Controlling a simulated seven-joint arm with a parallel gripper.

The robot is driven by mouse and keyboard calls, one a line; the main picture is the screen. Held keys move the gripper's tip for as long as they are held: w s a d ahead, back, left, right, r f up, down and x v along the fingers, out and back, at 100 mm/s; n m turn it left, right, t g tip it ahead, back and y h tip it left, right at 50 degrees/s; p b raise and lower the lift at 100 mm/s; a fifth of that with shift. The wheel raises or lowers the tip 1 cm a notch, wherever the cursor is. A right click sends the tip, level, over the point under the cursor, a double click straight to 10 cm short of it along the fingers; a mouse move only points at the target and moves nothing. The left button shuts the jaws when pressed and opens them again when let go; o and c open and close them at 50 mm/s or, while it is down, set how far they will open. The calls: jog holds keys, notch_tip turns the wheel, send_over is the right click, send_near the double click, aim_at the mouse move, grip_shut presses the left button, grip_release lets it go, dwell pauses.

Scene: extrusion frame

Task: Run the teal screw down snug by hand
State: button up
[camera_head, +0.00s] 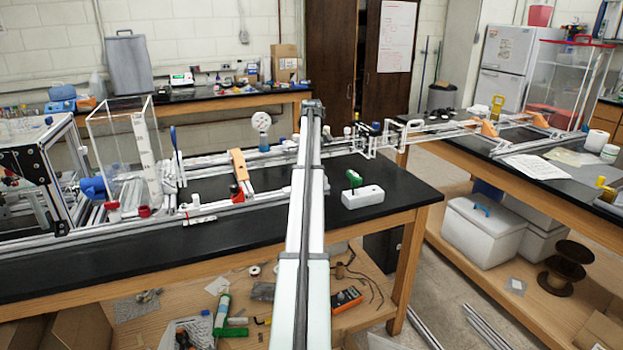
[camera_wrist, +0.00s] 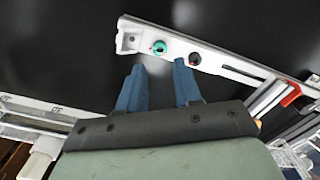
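The teal screw (camera_wrist: 159,47) shows in the wrist view as a round teal head in a white slotted bar (camera_wrist: 215,62), near the bar's left end. No contact with the screw is visible. How far the screw is seated cannot be told. I cannot make out the screw or my fingers in the head view.
In the wrist view, metal rails with a red piece (camera_wrist: 290,95) lie right, and another rail (camera_wrist: 35,107) lies left. In the head view, a black bench (camera_head: 130,255) carries the extrusion frame, clear boxes and a white block (camera_head: 362,197). The bench front is mostly bare.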

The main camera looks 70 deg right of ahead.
jog(key=shift+f, duration=3.1)
grip_shut()
